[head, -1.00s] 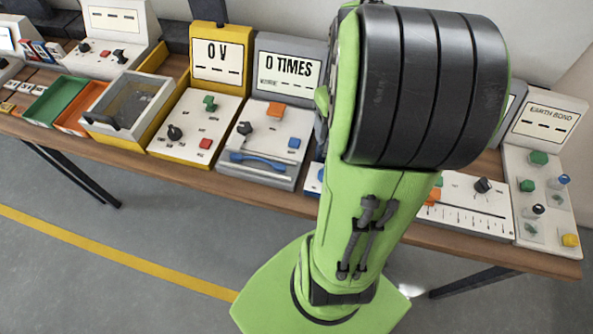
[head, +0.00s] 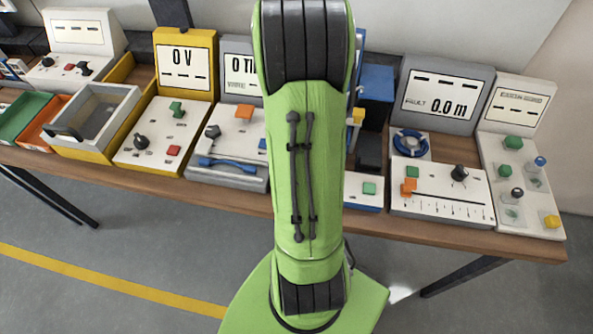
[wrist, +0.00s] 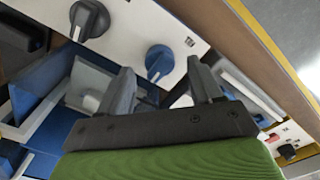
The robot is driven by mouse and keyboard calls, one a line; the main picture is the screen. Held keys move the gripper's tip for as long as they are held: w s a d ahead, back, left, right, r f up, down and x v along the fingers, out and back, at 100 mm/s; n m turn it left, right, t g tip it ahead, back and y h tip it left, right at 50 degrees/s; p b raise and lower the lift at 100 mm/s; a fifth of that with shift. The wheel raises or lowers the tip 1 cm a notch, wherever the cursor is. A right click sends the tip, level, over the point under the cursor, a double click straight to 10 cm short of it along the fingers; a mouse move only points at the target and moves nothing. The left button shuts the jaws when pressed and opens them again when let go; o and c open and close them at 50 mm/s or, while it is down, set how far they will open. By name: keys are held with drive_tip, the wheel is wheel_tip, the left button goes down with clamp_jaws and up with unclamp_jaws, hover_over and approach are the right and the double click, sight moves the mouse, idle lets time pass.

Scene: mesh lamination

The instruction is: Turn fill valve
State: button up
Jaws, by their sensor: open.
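My gripper (wrist: 163,84) is open in the wrist view, its two dark fingers apart with nothing held between them. A blue round knob (wrist: 160,60) on a white panel (wrist: 140,25) lies just beyond the fingertips, roughly in line with the gap. A black knob (wrist: 88,20) is on the same panel to its left. Which knob is the fill valve cannot be read. In the head view my arm covers the gripper and much of a blue station (head: 377,82).
Blue box-like parts (wrist: 38,90) stand left of the fingers in the wrist view. Other stations line the wooden table (head: 230,198), including a yellow "0 V" unit (head: 187,62) and a grey "FAULT" display (head: 445,95). The floor in front is clear.

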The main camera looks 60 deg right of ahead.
wheel_tip(320, 180, down, 2)
drive_tip(key=shift+f, duration=0.15)
drive_tip(key=c, duration=1)
drive_tip(key=shift+c, duration=0.2)
